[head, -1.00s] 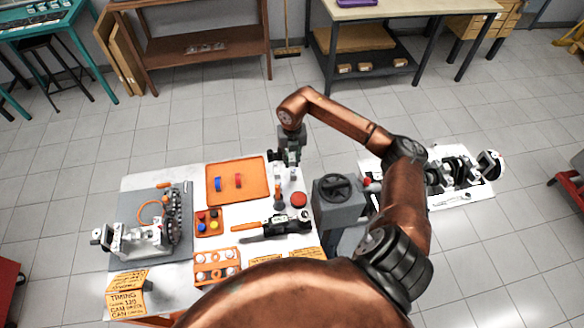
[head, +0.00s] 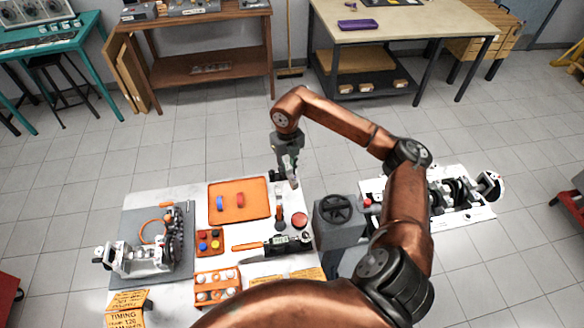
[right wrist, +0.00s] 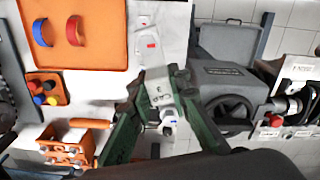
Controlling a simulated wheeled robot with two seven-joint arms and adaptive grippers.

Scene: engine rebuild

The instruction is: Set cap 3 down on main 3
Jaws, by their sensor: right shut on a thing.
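My right gripper (head: 290,176) is above the back right edge of the white table. It is shut on a pale metal cap (right wrist: 160,92) marked with a 3, which sits between the green fingers in the right wrist view. The engine block (head: 458,192) with the crankshaft lies on a white surface at the right of the head view, well away from the gripper. Part of it shows at the right edge of the wrist view with label plates (right wrist: 300,66); I cannot tell which seat is main 3. My left gripper is not in view.
A grey machine with a handwheel (head: 337,209) stands between the gripper and the engine block. The table holds an orange tray (head: 240,214) with a blue and a red half ring, a small tray of coloured knobs (head: 209,251), and tools. A pale part with red marks (right wrist: 148,42) lies near the gripper.

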